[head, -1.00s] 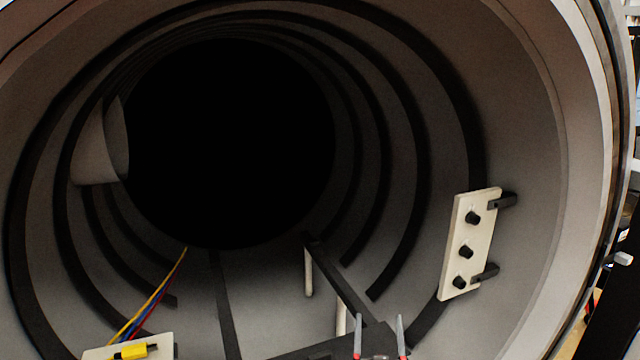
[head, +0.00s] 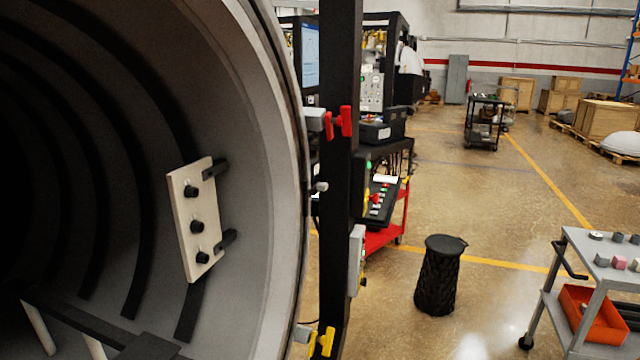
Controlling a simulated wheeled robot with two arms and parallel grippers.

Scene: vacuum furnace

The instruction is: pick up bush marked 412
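Several small parts sit on the top of a grey cart (head: 592,240) at the right edge. They include a pink one (head: 619,262), a grey one (head: 602,260) and a dark ring-like one (head: 596,236). They are too small to read any marking, so I cannot tell which is the bush marked 412. The cart is cut off by the picture's right edge, so more parts may be hidden. Neither of my grippers shows in the head view.
The open furnace chamber (head: 245,250) fills the left side, with a white plate with black knobs (head: 195,220) on its wall. A black stool (head: 440,275) stands left of the cart. An orange bin (head: 590,318) sits on the cart's lower shelf. Floor between is clear.

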